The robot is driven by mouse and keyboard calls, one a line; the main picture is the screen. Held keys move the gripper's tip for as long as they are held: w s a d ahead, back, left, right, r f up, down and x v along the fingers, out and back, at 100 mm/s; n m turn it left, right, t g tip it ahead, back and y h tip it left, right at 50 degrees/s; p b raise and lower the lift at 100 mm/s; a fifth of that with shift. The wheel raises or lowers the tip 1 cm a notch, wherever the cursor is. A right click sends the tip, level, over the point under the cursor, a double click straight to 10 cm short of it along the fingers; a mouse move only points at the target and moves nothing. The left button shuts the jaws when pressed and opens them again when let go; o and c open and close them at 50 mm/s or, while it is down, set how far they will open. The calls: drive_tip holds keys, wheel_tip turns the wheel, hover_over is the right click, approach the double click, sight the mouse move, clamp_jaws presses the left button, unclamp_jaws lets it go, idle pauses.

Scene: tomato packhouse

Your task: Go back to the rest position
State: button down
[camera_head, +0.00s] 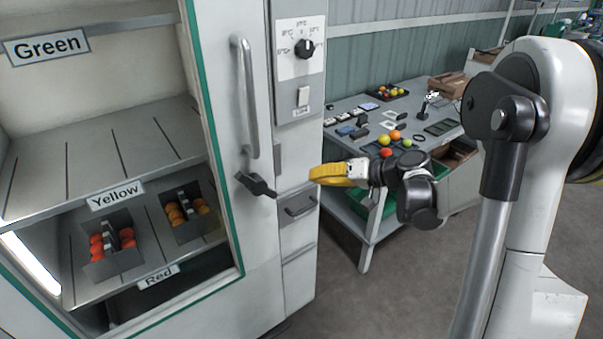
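My gripper (322,174), with a yellow end, points left from its dark wrist, in front of the cabinet's right edge and the table. I see it from the side, and whether its fingers are open or shut cannot be made out. No held object shows at it. My arm reaches in from the right side of the picture.
A white cabinet (226,60) stands left, with a long handle (245,98), a black lever (255,185) and shelves labelled Green, Yellow and Red. Two bins (112,265) hold red and orange tomatoes. A table (345,190) behind my gripper carries tomatoes and trays. Grey floor shows below.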

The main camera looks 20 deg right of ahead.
drive_tip(key=shift+v, duration=0.85)
drive_tip(key=s+a+r+g+h, duration=0.1)
drive_tip(key=s+a+h, duration=0.2)
drive_tip(key=s, duration=0.9)
drive_tip(key=s+a+r+n+g+h, duration=0.1)
drive_tip(key=s+a+h, duration=0.3)
drive_tip(key=s, duration=0.8)
drive_tip(key=shift+h, duration=1.2)
drive_tip(key=shift+s, duration=0.1)
